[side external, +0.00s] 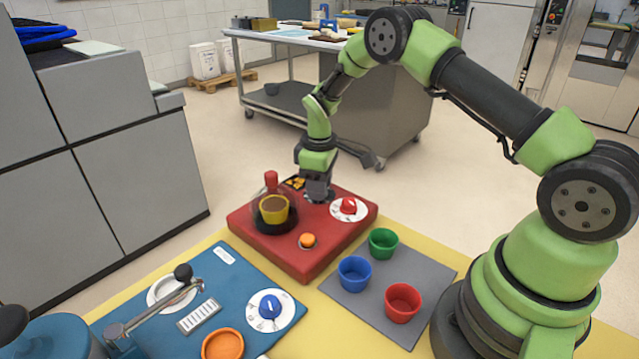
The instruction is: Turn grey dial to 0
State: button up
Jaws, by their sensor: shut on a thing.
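A red machine base (252,236) stands on the yellow table edge. My gripper (318,197) points straight down at its back right part, just left of a white dial with a red knob (348,206). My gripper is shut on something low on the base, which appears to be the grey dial. The jaws hide this dial almost fully, so its pointer and its marks cannot be read.
An orange button (307,241) is at the base's front. Green (383,243), blue (354,273) and red (403,302) cups stand on a grey mat (385,329). A blue panel (240,267) with a blue-knobbed dial (269,306) and a metal lever (165,306) lies at front left.

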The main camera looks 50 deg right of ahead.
jog(key=shift+n, duration=2)
jog(key=o, duration=0.9)
notch_tip(320, 180, up, 9)
jog(key=shift+r, duration=0.45)
